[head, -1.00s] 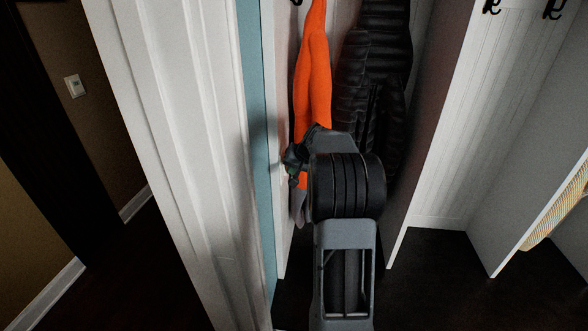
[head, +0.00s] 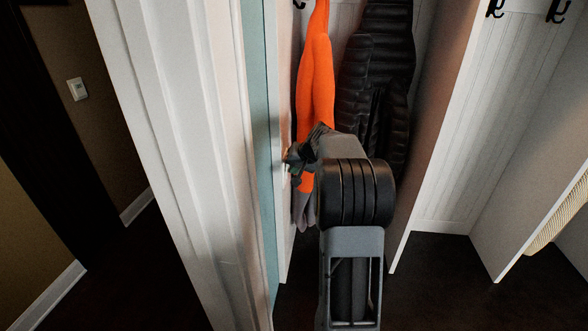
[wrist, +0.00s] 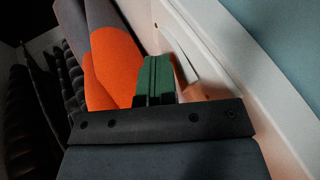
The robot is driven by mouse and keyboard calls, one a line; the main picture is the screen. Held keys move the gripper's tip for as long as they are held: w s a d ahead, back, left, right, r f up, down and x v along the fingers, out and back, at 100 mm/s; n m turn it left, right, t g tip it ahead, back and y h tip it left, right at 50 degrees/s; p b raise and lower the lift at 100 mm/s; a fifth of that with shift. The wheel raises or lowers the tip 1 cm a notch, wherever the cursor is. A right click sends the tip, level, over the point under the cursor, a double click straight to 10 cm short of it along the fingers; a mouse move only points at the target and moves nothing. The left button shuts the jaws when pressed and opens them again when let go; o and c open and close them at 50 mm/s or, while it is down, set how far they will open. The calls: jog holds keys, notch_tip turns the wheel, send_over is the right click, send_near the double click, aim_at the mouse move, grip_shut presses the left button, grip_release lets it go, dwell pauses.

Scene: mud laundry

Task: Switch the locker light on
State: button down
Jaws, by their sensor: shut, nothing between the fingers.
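My gripper (head: 290,163) is at the left side panel of the locker, in front of the hanging orange garment. In the wrist view, its green fingers (wrist: 153,78) are shut together with nothing between them. A pale, slightly raised plate (wrist: 192,52), which looks like the locker light switch, is on the white panel just right of the fingertips. The fingers look very close to it; I cannot tell whether they touch. In the head view my gripper hides this spot. No lamp is in view.
An orange garment (head: 316,75) and a black padded jacket (head: 375,85) hang in the locker. White dividers (head: 440,120) stand to the right. A white door frame (head: 185,150) is close on the left. Another wall switch (head: 77,89) is beyond it.

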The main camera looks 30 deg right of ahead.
jog(key=s+d+r+b, duration=0.3)
jog(key=s+d+r, duration=0.2)
jog(key=s, duration=0.4)
jog(key=shift+s+d+r, duration=0.15)
jog(key=shift+s+r, duration=0.1)
jog(key=shift+r, duration=0.45)
dwell(0.3)
